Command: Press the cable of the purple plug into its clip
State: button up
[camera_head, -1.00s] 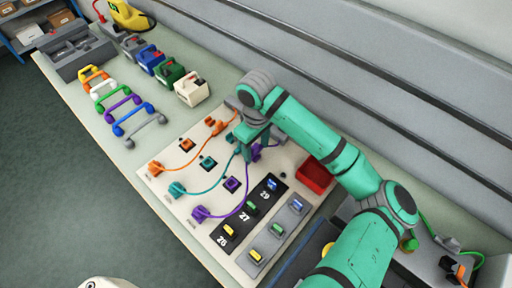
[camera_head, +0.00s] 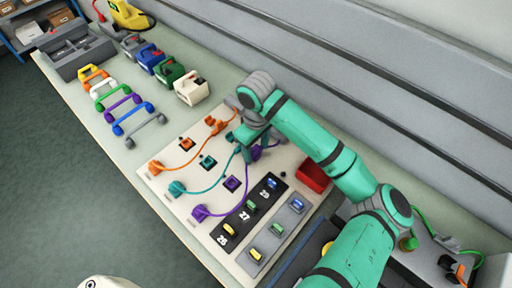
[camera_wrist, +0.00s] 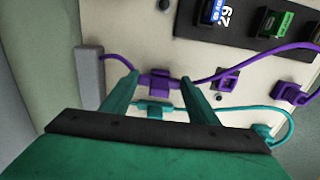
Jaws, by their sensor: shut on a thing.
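The purple plug (camera_head: 200,213) lies at the near edge of the cream board, and it also shows in the wrist view (camera_wrist: 289,92). Its purple cable (camera_wrist: 216,73) curves up to my gripper and on to a grey block at the left. My gripper (camera_wrist: 160,80) is low over the board, its two fingers apart and shut on the purple cable. A purple clip (camera_wrist: 158,84) shows between the fingers, at the cable. Whether the cable is seated in it I cannot tell. In the head view my gripper (camera_head: 253,145) hides this spot.
A teal clip (camera_wrist: 152,107) with a teal cable lies close beside my fingers. The orange plug (camera_head: 155,167) and teal plug (camera_head: 177,188) lie along the board's near edge. A red bin (camera_head: 315,177) and a black numbered panel (camera_head: 250,208) are to the right.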

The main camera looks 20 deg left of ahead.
jog(key=shift+f, duration=0.4)
jog(key=o, duration=1.1)
jog(key=shift+o, duration=0.2)
jog(key=shift+r, duration=4.25)
